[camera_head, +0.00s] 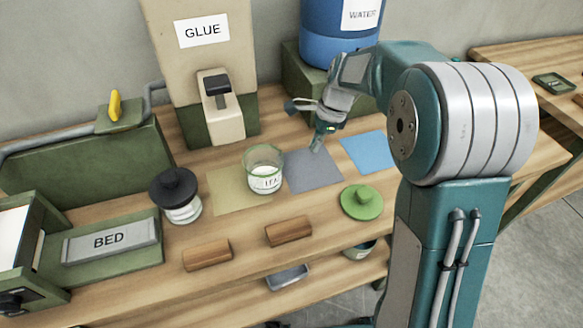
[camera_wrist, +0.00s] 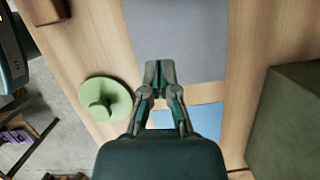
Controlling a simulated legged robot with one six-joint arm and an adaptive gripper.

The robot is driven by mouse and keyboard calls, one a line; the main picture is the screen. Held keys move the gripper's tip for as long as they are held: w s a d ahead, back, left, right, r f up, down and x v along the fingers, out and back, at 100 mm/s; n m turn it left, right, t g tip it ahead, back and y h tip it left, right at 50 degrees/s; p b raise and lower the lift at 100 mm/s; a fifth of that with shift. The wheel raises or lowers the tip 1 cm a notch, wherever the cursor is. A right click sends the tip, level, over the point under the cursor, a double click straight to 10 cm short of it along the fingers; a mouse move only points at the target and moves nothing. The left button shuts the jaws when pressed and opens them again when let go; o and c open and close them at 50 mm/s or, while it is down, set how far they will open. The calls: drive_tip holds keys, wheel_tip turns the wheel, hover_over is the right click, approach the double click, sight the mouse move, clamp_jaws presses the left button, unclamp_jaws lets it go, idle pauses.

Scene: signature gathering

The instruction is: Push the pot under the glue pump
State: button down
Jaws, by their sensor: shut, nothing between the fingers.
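The pot (camera_head: 265,177) is a clear glass jar with a white label. It stands upright between the tan mat (camera_head: 226,188) and the grey mat (camera_head: 314,174). The beige glue pump (camera_head: 217,103), under the GLUE sign, stands behind it and to the left, apart from it. My gripper (camera_head: 317,150) points down over the grey mat, right of the pot and apart from it. In the wrist view my gripper (camera_wrist: 160,66) is shut and empty above the edge of the grey mat (camera_wrist: 185,40). The pot is not in the wrist view.
A black-lidded jar (camera_head: 182,207) stands left of the pot. A green lid (camera_head: 361,203) and two wooden blocks (camera_head: 207,254) (camera_head: 289,231) lie in front. A blue mat (camera_head: 368,152) lies to the right. The blue water tank (camera_head: 330,45) stands behind. Bare table separates pot and pump.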

sight(285, 180)
drive_tip(key=x, duration=0.2)
drive_tip(key=d+x, duration=0.1)
drive_tip(key=x, duration=0.2)
drive_tip(key=shift+d+f, duration=0.1)
drive_tip(key=shift+f, duration=0.05)
drive_tip(key=a+f, duration=0.2)
drive_tip(key=f, duration=0.1)
drive_tip(key=a+f, duration=0.1)
drive_tip(key=shift+s+f, duration=0.1)
drive_tip(key=shift+f, duration=0.15)
drive_tip(key=shift+s+a, duration=0.15)
drive_tip(key=shift+a, duration=0.95)
drive_tip(key=shift+s+a+r, duration=0.1)
drive_tip(key=shift+a, duration=0.25)
drive_tip(key=shift+a, duration=0.25)
drive_tip(key=a, duration=0.5)
drive_tip(key=s+a, duration=0.1)
drive_tip(key=a, duration=0.1)
drive_tip(key=shift+s+a, duration=0.1)
drive_tip(key=shift+a, duration=0.15)
